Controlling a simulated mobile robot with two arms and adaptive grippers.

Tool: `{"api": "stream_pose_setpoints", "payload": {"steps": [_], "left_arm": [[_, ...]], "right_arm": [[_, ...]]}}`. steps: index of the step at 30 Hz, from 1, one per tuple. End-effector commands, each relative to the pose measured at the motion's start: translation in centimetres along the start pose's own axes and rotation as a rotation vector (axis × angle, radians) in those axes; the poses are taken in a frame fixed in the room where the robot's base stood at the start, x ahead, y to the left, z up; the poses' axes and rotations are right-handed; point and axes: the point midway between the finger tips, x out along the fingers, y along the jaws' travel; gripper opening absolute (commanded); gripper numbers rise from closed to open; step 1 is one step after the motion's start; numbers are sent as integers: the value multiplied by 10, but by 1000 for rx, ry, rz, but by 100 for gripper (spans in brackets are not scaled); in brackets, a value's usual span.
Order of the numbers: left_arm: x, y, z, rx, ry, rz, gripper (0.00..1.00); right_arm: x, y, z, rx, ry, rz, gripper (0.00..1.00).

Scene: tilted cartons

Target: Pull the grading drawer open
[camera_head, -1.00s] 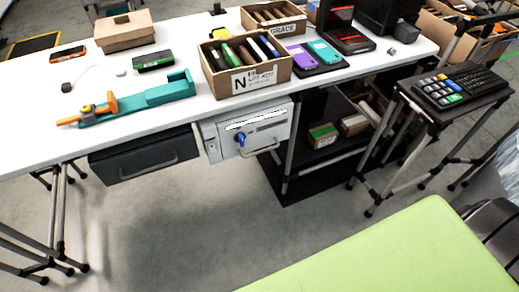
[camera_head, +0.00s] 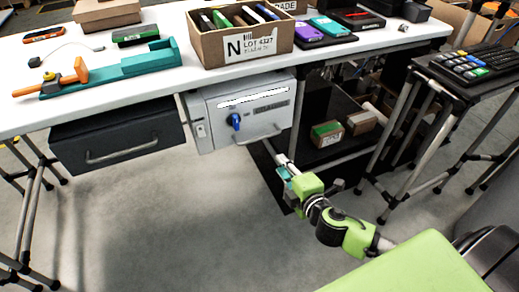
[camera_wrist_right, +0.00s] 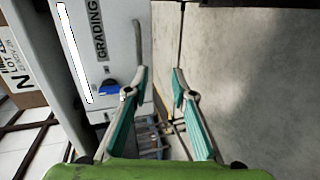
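The grading drawer (camera_head: 246,107) is a pale grey front under the white table, with a blue knob (camera_head: 235,121) and a bar handle (camera_head: 262,136) along its lower right. It looks shut. In the right wrist view the drawer front (camera_wrist_right: 128,50) shows the word GRADING, and its handle (camera_wrist_right: 138,42) lies ahead of the left fingertip. My right gripper (camera_head: 279,160) is just below and right of the handle in the head view. In the wrist view its fingers (camera_wrist_right: 160,76) are apart with nothing between them. My left gripper is out of view.
A dark drawer (camera_head: 117,135) with its own handle hangs to the left. A carton marked N (camera_head: 241,45) stands on the table (camera_head: 100,82) above. A black shelf with small boxes (camera_head: 327,133) is at the right. The floor (camera_head: 190,220) in front is clear.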

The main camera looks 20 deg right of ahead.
Motion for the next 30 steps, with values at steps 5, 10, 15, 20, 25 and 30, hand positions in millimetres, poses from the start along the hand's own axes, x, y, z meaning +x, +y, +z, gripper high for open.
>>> {"api": "stream_pose_setpoints", "payload": {"steps": [5, 10, 15, 20, 25, 30], "left_arm": [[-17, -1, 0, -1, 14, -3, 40], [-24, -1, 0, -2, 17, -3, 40], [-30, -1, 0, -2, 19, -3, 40], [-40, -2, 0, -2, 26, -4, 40], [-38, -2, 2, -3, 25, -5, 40], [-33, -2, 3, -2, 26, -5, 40]], "right_arm": [[-9, 25, -17, -50, 36, 76, 24], [-4, 32, -19, -56, 41, 88, 24], [17, 34, -20, -56, 39, 89, 24], [42, 36, -21, -56, 40, 88, 24], [71, 38, -22, -55, 39, 88, 24], [98, 40, -23, -55, 40, 87, 24]]}}
